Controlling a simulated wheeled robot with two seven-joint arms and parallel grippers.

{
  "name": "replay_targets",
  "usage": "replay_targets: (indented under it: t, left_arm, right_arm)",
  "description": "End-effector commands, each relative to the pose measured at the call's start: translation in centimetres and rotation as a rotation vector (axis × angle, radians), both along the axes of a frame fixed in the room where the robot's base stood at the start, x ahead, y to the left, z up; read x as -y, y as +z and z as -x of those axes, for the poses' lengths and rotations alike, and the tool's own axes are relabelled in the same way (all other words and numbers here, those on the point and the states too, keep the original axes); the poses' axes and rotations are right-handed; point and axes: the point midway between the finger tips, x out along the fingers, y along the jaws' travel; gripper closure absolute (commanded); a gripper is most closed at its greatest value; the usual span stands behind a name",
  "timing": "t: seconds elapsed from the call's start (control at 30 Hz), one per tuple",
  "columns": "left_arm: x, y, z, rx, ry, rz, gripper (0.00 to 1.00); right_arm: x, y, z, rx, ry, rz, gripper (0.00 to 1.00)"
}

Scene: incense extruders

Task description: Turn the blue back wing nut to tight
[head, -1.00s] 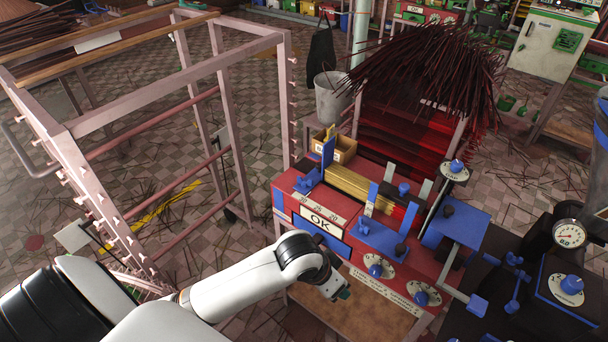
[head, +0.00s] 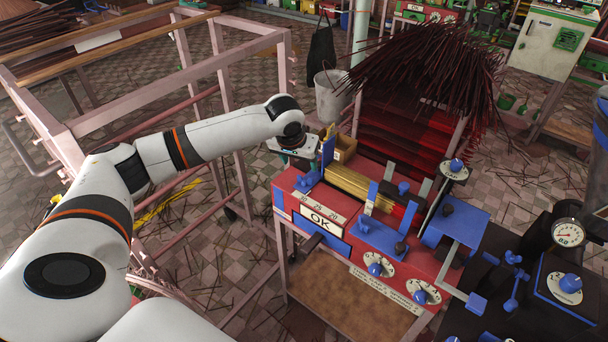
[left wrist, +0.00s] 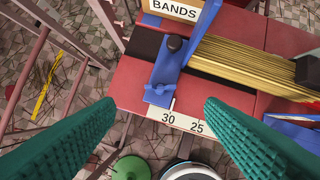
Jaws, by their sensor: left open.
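A small blue wing nut (left wrist: 158,92) sits on the near end of a blue bracket (left wrist: 168,68) in the left wrist view. In the head view the bracket (head: 294,188) is at the left end of the red machine (head: 345,255). My left gripper (left wrist: 160,106) is open, its two green fingers spread to either side of the wing nut, apart from it and empty. In the head view my left gripper (head: 306,151) hangs over the machine's back left corner. My right gripper is not in view. I cannot tell how tight the nut is.
A scale strip (left wrist: 180,121) marked 30 and 25 runs along the machine edge. A bundle of yellow sticks (head: 348,182) lies right of the bracket. A box (head: 345,148) and grey bucket (head: 331,98) stand behind. A pink rack (head: 225,140) stands left.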

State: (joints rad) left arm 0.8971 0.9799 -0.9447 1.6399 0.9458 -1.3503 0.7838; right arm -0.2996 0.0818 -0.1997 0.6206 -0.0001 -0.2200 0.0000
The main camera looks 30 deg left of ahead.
Motion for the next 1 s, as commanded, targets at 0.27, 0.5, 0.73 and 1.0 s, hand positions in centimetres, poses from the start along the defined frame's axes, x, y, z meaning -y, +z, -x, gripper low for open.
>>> replay_targets:
  t: [0.27,0.5,0.73,1.0]
  left_arm:
    - [-0.4,-5.3,-2.1,-0.002,-0.001,-0.001,0.36]
    - [-0.6,-8.0,-3.2,0.0,-0.002,-0.001,0.36]
    - [-0.7,-8.6,-3.4,0.002,-0.003,-0.002,0.36]
    - [-0.7,-8.5,-3.4,0.001,-0.003,-0.001,0.56]
  right_arm:
    - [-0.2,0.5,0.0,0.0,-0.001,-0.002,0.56]
    - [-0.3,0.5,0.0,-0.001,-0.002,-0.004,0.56]
    - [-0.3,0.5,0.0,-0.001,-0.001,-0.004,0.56]
    - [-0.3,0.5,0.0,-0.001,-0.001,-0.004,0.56]
